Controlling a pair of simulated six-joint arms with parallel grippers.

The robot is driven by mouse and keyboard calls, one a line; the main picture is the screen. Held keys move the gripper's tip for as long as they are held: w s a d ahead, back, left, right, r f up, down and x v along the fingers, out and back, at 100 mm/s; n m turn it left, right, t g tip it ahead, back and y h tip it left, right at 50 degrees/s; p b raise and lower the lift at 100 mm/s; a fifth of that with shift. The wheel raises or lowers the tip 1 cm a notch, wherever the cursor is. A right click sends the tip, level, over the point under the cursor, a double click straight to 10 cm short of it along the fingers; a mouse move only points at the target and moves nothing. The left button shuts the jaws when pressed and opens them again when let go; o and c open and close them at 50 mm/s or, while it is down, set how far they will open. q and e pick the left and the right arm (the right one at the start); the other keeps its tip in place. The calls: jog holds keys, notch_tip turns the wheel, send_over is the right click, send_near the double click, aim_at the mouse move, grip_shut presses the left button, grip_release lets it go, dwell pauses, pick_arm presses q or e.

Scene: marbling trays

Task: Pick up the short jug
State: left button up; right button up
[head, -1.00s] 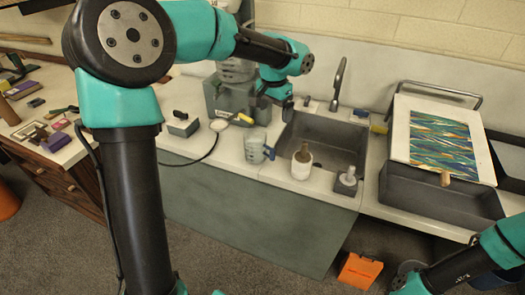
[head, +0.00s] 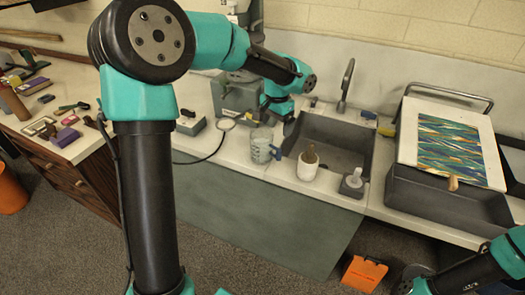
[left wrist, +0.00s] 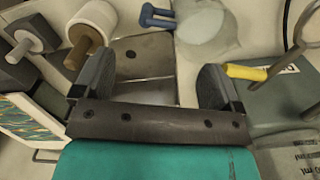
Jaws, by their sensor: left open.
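The short jug (head: 262,146) is a pale translucent vessel with a blue handle on its right. It stands on the white counter just left of the sink. My left gripper (head: 274,116) is above and behind it, near the sink's left edge, apart from it. In the left wrist view the jug (left wrist: 212,35) shows at the top, cut by the frame edge, beyond the open, empty fingers (left wrist: 155,78). My right gripper is out of frame; only part of that arm shows at lower right.
The sink (head: 340,130) lies under and right of my left gripper. A white pot (head: 307,170) with a brown handle and a grey block (head: 352,184) stand in front. A grey box (head: 236,92) is behind left. A marked clear vessel (left wrist: 292,158) shows in the wrist view.

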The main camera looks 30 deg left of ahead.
aim_at(275, 148)
pick_arm(q)
notch_tip(275, 148, down, 6)
jog(key=shift+r, duration=0.1)
dwell(0.4)
jog(key=shift+f, duration=2.65)
jog(key=c, duration=1.4)
jog(key=shift+o, duration=0.2)
jog(key=shift+r, duration=0.3)
